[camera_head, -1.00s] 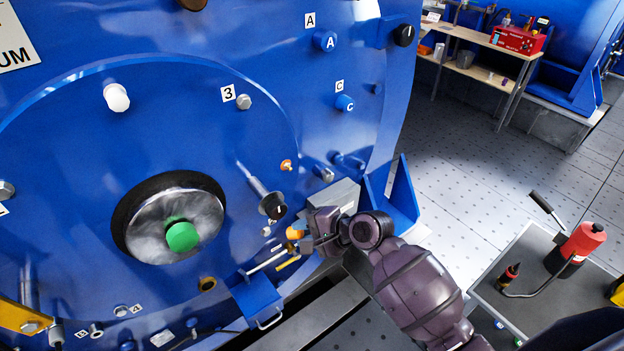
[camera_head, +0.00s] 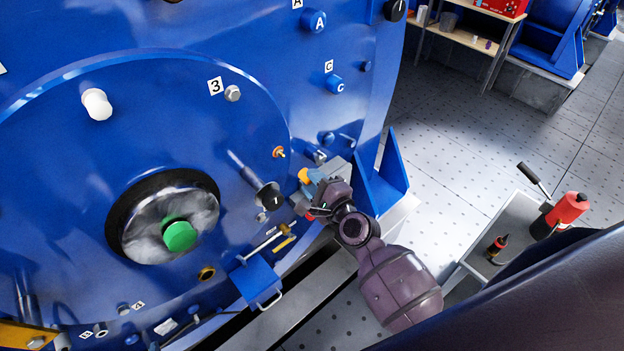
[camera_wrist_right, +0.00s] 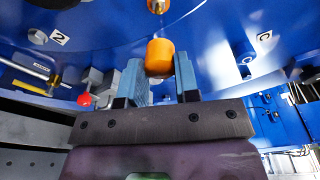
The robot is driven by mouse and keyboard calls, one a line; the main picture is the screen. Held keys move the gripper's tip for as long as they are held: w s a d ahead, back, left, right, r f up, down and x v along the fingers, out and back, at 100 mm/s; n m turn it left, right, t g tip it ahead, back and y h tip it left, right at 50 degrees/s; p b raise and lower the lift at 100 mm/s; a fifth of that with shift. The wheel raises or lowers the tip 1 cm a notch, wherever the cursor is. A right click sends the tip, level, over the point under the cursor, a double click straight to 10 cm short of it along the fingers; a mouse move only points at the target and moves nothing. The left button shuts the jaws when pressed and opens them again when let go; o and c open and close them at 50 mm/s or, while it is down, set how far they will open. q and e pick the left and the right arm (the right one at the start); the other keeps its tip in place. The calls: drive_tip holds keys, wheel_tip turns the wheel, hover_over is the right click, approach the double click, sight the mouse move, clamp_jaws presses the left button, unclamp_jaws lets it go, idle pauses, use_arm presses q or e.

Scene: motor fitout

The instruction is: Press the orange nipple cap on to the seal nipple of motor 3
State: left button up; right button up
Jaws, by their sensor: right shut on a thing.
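The orange nipple cap (camera_wrist_right: 159,57) is held between the blue-grey fingers of my right gripper (camera_wrist_right: 158,78), its rounded end pointing up in the right wrist view. In the head view, the cap (camera_head: 304,175) shows at the tip of my right gripper (camera_head: 312,181). A small brass-orange fitting, which looks like the seal nipple (camera_head: 279,152), sticks out of the blue motor face below the number 3 plate (camera_head: 215,86). In the right wrist view, the nipple (camera_wrist_right: 158,5) is cut by the top edge, beyond the cap. A gap separates them. My left gripper is not in view.
A black-ended handle (camera_head: 269,196) and a metal stub (camera_head: 316,156) protrude near the nipple. A blue box with a handle (camera_head: 256,278) is below. A blue bracket (camera_head: 391,175) stands right of the gripper. A cart (camera_head: 490,238) carries a red bottle (camera_head: 568,208).

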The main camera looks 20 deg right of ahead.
drive_tip(key=shift+p+x, duration=0.65)
drive_tip(key=shift+x, duration=0.4)
drive_tip(key=shift+a+x, duration=0.25)
drive_tip(key=shift+x, duration=1.55)
drive_tip(key=shift+r+x, duration=0.15)
drive_tip(key=shift+x, duration=0.6)
drive_tip(key=shift+r+x, duration=0.15)
drive_tip(key=shift+x, duration=0.6)
idle(0.8)
drive_tip(key=o, duration=0.9)
drive_tip(key=shift+a, duration=0.2)
drive_tip(key=shift+o, duration=0.2)
drive_tip(key=v, duration=1.1)
drive_tip(key=shift+r, duration=0.2)
